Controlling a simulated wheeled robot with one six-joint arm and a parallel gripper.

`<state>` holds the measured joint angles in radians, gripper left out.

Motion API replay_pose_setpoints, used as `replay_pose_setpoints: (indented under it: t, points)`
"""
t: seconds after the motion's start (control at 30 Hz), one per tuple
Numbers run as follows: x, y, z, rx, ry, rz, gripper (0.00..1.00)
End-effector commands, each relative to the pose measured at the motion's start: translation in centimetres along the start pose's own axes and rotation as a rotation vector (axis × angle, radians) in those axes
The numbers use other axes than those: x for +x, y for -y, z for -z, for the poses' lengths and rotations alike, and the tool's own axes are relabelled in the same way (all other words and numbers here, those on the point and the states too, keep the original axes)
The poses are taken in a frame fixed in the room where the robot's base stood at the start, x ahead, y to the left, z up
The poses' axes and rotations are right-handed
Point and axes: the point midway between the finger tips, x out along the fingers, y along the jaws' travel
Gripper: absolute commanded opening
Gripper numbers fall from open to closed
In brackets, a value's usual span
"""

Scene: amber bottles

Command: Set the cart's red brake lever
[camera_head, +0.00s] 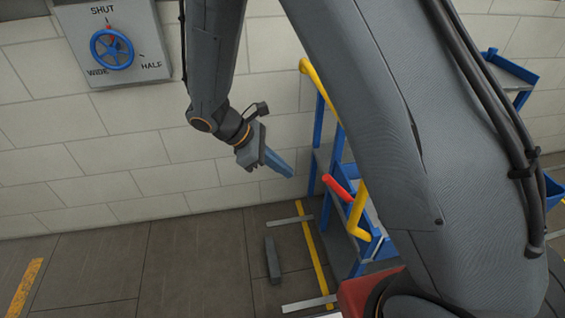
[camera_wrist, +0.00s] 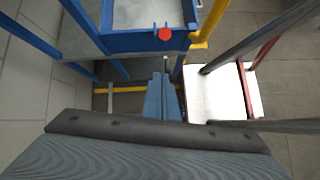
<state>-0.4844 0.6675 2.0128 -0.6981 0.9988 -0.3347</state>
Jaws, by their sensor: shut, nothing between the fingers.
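The brake lever (camera_head: 338,188) has a red grip and sits low on the near end of the blue cart (camera_head: 318,140), beside yellow tubing. In the head view the lever leans up and to the left. In the wrist view the red end of the lever (camera_wrist: 165,34) shows almost end-on at the cart's edge (camera_wrist: 140,43), beyond my fingertips. My gripper (camera_head: 291,173) is shut and empty, left of the lever and apart from it. Its blue fingers (camera_wrist: 162,80) point toward the cart's lower part. My arm hides much of the cart in the head view.
A grey panel with a blue valve wheel (camera_head: 112,49) is on the brick wall at upper left. A dark grey block (camera_head: 272,260) lies on the floor beside a yellow floor line (camera_head: 315,255). A yellow handle (camera_head: 320,88) rises at the cart's end. The floor at left is mostly clear.

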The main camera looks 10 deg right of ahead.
Motion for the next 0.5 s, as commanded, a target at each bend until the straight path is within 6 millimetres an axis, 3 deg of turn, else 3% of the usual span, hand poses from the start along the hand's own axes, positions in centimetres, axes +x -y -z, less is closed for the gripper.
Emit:
replay_pose_setpoints:
  t: [0.3, 0.5]
  points:
    - [6.3, 0.2, -0.2, -0.002, 0.002, 0.006, 0.0]
    - [6.7, 0.1, -3.0, 0.002, 0.0, 0.003, 0.0]
